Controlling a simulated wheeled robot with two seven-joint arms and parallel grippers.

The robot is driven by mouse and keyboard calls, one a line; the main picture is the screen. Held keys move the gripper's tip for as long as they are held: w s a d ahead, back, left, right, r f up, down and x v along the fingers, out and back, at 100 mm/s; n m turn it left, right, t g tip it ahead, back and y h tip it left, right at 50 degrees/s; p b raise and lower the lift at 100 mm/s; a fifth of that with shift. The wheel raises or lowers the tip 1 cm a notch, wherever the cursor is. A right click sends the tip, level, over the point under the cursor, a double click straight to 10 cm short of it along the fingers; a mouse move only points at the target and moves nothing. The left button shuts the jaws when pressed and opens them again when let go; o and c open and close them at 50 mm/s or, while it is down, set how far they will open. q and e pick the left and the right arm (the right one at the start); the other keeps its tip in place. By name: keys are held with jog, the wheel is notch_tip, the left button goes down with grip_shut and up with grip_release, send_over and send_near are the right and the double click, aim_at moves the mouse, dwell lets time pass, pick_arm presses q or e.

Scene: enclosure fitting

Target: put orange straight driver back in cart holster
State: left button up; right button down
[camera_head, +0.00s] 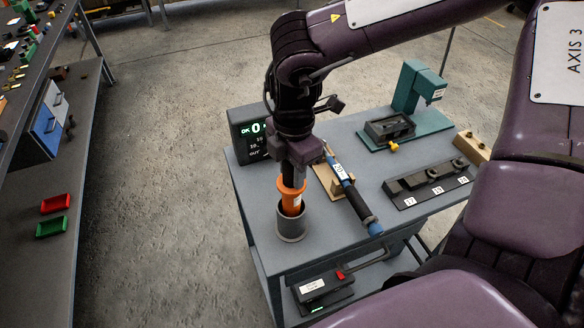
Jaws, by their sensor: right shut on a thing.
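The orange straight driver (291,199) is upright on the grey cart, with its lower end inside the round grey holster (291,229). My right gripper (293,176) is above the holster, pointing down, and is shut on the upper part of the orange driver. The driver's lower end is hidden inside the holster, so I cannot tell whether it touches the bottom. My left gripper is not in view.
A blue and black tool (354,194) lies on a tan rest just right of the holster. A display box (246,135), a teal press (412,90) and a dark numbered socket rack (428,181) stand on the cart (335,245). A workbench is at left.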

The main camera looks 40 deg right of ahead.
jog(key=c, duration=1.1)
grip_release()
jog(key=shift+o, duration=0.9)
jog(key=shift+s, duration=0.1)
